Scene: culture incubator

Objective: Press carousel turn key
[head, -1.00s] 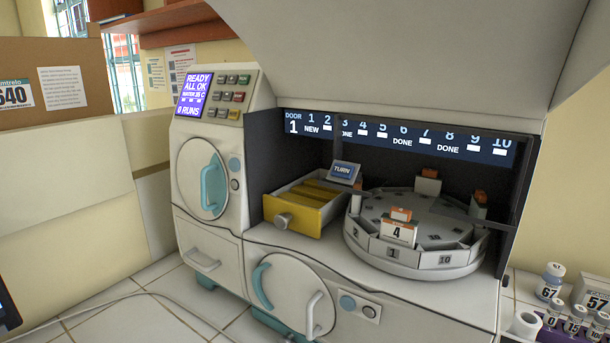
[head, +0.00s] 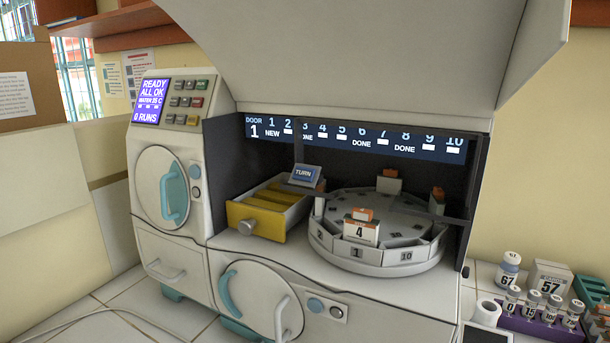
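Neither of my grippers is in view.
The yellow drawer (head: 263,222) stands left of the carousel. The display strip (head: 352,139) reads DOOR 1. The raised hood (head: 350,60) overhangs the bay. A control panel screen (head: 151,101) reads READY ALL OK. Vials in a purple rack (head: 518,325) stand at right.

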